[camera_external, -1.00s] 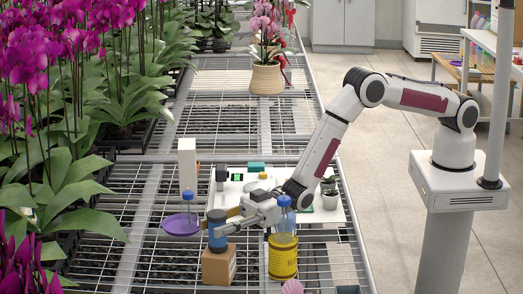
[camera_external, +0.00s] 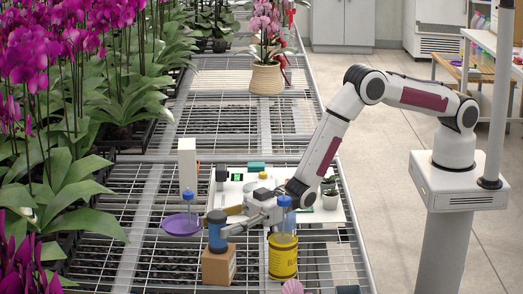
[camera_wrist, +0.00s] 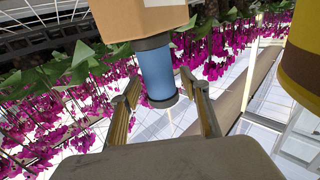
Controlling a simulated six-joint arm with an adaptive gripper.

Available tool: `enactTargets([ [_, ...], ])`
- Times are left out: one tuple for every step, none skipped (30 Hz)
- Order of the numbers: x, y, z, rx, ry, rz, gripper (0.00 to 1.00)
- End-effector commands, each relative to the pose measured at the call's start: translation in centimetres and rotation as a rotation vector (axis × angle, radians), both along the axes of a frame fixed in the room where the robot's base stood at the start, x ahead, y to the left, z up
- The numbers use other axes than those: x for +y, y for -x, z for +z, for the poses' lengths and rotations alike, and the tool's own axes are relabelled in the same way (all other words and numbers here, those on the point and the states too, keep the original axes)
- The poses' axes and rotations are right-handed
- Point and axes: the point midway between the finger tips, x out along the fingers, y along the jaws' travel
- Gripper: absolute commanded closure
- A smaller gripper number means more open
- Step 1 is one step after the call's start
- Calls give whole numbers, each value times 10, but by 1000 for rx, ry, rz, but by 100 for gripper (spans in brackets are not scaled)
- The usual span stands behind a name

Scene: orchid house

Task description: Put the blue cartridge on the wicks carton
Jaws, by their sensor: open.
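The blue cartridge (camera_external: 217,232), with dark bands at both ends, stands upright on the brown wicks carton (camera_external: 218,267) in the external view. My gripper (camera_external: 230,221) is at the cartridge's right side, with its fingers pointing left towards it. In the wrist view, the picture is upside down. There the cartridge (camera_wrist: 157,75) meets the carton (camera_wrist: 138,17) at the top. My gripper (camera_wrist: 166,93) is open, with one finger on each side of the cartridge's free end and visible gaps between.
A yellow canister (camera_external: 283,262) with a blue-capped bottle (camera_external: 284,220) on it stands close right of the carton. A purple dish (camera_external: 181,226) with another blue-capped bottle is behind left. A white board (camera_external: 313,213) with small items lies behind. Orchids fill the left side.

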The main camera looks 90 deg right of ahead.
Motion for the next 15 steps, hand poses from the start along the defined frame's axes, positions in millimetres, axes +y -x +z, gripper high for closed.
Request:
enactTargets([
  [-3, 3, 0, 1, 1, -1, 55],
  [-4, 4, 1, 0, 0, 0, 55],
  [-7, 7, 0, 1, 0, -1, 55],
  [-8, 9, 0, 1, 0, -1, 55],
  [-10, 11, 0, 1, 0, -1, 55],
  [-12, 14, 0, 1, 0, -1, 55],
  [-14, 16, 0, 1, 0, -1, 55],
  [-16, 18, 0, 1, 1, -1, 55],
  [-18, 21, 0, 1, 1, -1, 55],
  [-20, 23, 1, 0, 0, 0, 55],
  [-22, 25, 0, 0, 0, 0, 55],
  [-24, 28, 0, 1, 1, 0, 55],
  [-26, 30, 0, 1, 1, 0, 55],
  [-28, 32, 0, 1, 1, 0, 55],
  [-30, 35, 0, 1, 1, 0, 55],
])
